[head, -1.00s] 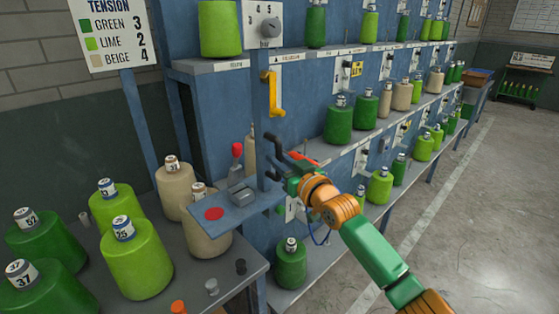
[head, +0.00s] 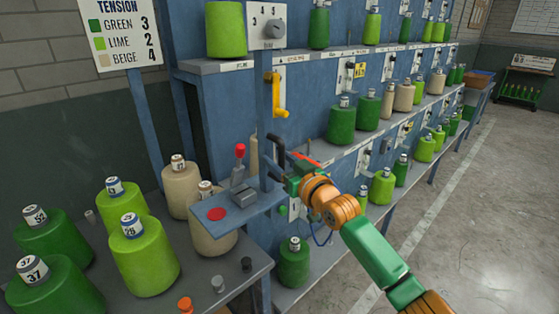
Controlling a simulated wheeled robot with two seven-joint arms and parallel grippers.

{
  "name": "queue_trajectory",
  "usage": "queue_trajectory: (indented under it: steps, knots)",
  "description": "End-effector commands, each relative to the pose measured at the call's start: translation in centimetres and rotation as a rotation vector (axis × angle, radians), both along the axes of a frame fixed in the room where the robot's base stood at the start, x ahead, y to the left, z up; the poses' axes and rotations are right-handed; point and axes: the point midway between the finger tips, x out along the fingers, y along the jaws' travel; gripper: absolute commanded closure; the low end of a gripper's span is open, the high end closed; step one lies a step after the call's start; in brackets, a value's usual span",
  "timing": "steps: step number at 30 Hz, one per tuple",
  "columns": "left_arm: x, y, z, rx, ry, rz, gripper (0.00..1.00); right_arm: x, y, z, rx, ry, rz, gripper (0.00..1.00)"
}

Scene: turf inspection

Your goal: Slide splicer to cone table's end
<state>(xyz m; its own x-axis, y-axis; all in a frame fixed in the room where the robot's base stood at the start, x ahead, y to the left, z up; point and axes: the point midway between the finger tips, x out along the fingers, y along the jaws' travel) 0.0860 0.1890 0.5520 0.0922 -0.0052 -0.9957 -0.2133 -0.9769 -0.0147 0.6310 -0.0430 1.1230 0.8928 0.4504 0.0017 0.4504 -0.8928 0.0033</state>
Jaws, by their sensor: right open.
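A red-knobbed lever (head: 240,168) stands just behind the block. The plate overhangs the back right of the grey cone table (head: 205,268), in front of a beige cone. My right gripper (head: 273,156) is open, with dark fingers close to the post, just right of the splicer. Whether they touch the post I cannot tell. My left gripper is not in view.
Green, lime and beige cones stand on the cone table, with lime cone 25 (head: 148,262) near its middle. Small pegs (head: 218,285) stand near its right edge. The blue creel rack (head: 230,110) with more cones runs back to the right. The floor (head: 480,210) at right is clear.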

Motion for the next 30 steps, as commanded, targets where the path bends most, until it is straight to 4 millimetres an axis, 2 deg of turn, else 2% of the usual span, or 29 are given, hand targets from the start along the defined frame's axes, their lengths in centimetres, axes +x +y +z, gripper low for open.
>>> queue_trajectory:
  steps: [5,18,28,30]
  knots:
    - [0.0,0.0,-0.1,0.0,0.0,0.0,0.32,-0.8,-0.3,-0.2,0.001,0.002,0.003,0.48]
    - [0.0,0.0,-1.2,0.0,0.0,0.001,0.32,-5.9,-2.8,-0.2,-0.002,-0.001,0.001,0.48]
    - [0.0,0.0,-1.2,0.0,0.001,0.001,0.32,-6.4,-3.0,0.0,-0.001,0.0,0.002,0.48]
    - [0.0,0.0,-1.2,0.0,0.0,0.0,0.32,-6.2,-3.1,-0.6,-0.002,0.01,-0.005,0.48]
